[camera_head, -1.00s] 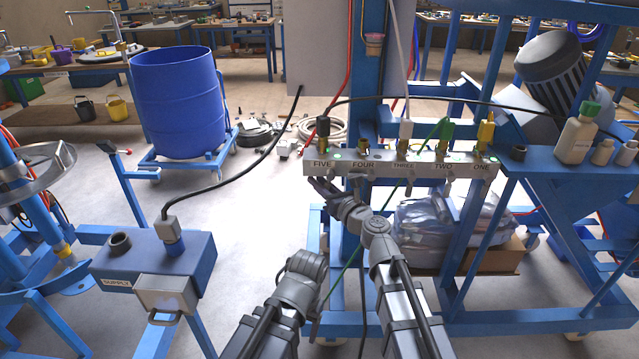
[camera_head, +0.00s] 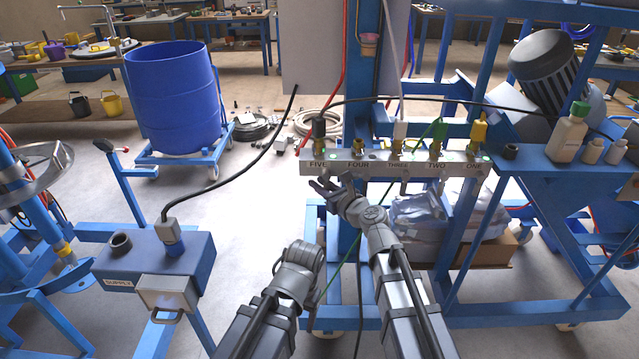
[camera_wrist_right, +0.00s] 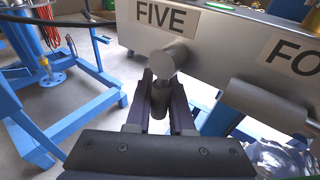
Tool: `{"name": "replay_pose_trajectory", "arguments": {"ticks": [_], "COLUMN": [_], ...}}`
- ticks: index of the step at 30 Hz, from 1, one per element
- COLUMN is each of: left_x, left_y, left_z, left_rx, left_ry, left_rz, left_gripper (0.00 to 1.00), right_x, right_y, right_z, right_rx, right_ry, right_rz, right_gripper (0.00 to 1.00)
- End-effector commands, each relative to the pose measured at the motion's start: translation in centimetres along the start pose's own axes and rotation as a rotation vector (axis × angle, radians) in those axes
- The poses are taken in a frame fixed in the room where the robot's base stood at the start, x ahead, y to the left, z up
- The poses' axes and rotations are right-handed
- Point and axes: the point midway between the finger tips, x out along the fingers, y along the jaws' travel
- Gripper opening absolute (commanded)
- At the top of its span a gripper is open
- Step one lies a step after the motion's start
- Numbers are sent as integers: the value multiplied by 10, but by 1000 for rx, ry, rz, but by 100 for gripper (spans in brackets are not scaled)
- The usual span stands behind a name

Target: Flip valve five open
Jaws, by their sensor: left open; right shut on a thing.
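The valve panel (camera_head: 405,171) carries labels from FIVE on the left to ONE on the right. Valve five's handle (camera_wrist_right: 160,96) hangs below its round stem under the FIVE label in the right wrist view. My right gripper (camera_wrist_right: 164,108) is shut on this handle, one dark finger on each side. In the head view my right gripper (camera_head: 324,184) is just below the FIVE label and hides most of the handle. My left gripper (camera_head: 311,300) is low in front, away from the panel; it is open, though its fingers are hard to make out.
Valve four's grey handle (camera_wrist_right: 262,105) is close on the right. A black plug (camera_head: 319,128) stands above FIVE, with a black cable nearby. A green hose (camera_head: 345,262) runs down between my arms.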

Motion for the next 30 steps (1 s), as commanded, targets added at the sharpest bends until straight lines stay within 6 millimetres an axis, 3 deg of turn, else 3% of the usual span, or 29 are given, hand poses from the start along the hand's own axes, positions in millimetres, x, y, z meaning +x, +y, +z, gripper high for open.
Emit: {"name": "replay_pose_trajectory", "arguments": {"ticks": [1, 2, 9, 20, 30], "left_x": [0, 0, 0, -1, -9], "left_y": [0, 0, 0, 0, -1], "left_z": [0, 0, 0, 0, 0], "left_rx": [0, 0, 0, 0, 0], "left_ry": [0, 0, 0, 0, 0], "left_rz": [0, 0, 0, 0, 0], "left_gripper": [70, 70, 70, 70, 70], "right_x": [0, 0, 0, -5, -51], "right_y": [-1, -1, 0, 0, 1], "right_z": [0, 0, 0, 0, 1], "right_rx": [-2, -1, 0, 0, 0], "right_ry": [0, 0, 0, -1, 0], "right_rz": [-2, -2, -1, -1, -2], "right_gripper": [0, 24, 51, 51, 51]}}
